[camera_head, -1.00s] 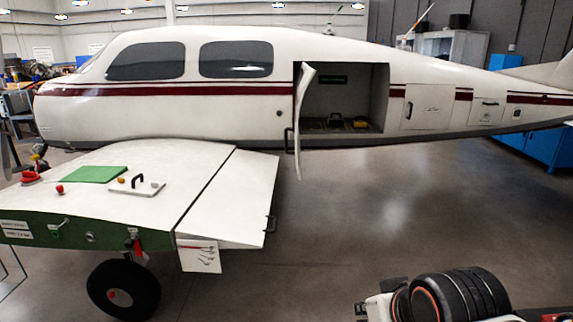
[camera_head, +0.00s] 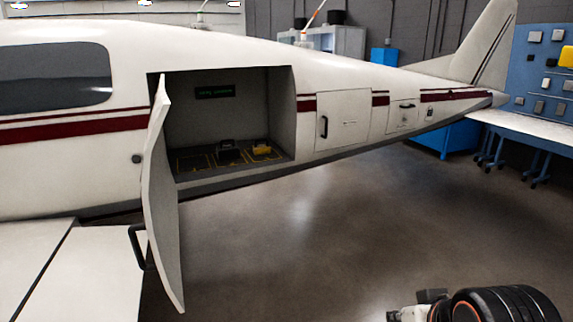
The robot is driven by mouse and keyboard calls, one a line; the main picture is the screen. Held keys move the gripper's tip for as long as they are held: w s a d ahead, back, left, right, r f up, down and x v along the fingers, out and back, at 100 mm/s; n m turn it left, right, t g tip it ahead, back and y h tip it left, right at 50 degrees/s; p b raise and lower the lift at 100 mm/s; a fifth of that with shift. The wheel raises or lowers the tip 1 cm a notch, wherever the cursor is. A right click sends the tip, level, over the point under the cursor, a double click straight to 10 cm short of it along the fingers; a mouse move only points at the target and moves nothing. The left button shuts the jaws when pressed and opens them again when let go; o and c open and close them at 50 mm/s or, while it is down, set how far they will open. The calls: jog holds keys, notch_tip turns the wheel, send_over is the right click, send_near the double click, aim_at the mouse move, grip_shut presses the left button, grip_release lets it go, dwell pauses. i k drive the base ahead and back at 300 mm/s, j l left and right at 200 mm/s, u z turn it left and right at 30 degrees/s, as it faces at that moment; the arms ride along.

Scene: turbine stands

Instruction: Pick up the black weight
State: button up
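The black weight (camera_head: 227,146) sits in the open bay in the side of the white aircraft, on the bay floor (camera_head: 197,162) with its yellow-outlined areas. A yellow weight (camera_head: 262,147) stands just to its right. Part of my arm (camera_head: 505,303) shows at the bottom right, well apart from the bay. My gripper's fingers cannot be made out in this view, so I cannot see whether it holds anything.
The bay's white door (camera_head: 163,215) hangs open at the left edge of the opening and sticks out toward me. The wing (camera_head: 105,275) fills the lower left. The grey floor (camera_head: 330,240) in front is clear. A blue cabinet (camera_head: 432,140) and a worktable (camera_head: 540,135) stand at the right.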

aim_at(224, 153)
jog(key=i+l, duration=0.1)
jog(key=i, duration=0.5)
jog(key=i+l, duration=0.15)
jog(key=i, duration=0.45)
jog(key=i+l+u, duration=0.1)
jog(key=i, duration=0.5)
jog(key=i+l, duration=0.15)
jog(key=i, duration=0.45)
jog(key=i+j+u, duration=0.25)
jog(key=i+u, duration=0.6)
jog(key=i, duration=0.15)
jog(key=i+u, duration=0.4)
jog(key=i+l, duration=0.05)
jog(key=i, duration=0.05)
